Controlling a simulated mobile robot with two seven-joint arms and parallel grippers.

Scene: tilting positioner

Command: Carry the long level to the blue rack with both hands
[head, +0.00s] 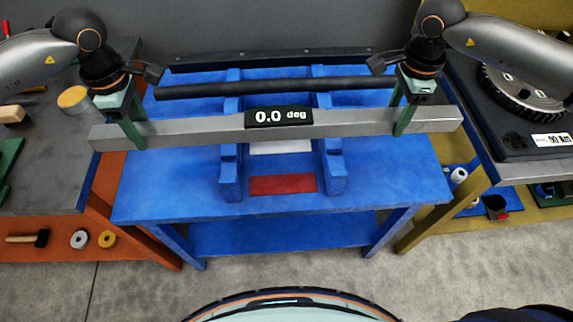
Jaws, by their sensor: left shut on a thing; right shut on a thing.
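The long level (190,126) is a grey bar with a dark display reading 0.0 deg at its middle. It lies across the view, nearly horizontal, in front of or above the blue rack (229,178), which has two blue uprights on a blue table (400,180). My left gripper (133,138) is shut on the level near its left end. My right gripper (403,126) is shut on it near its right end. Whether the level touches the rack cannot be told. The level hides part of the uprights.
A dark bar (270,87) lies across the rack behind the level. A red plate (283,184) and a pale plate are on the table between the uprights. Floor is clear in front.

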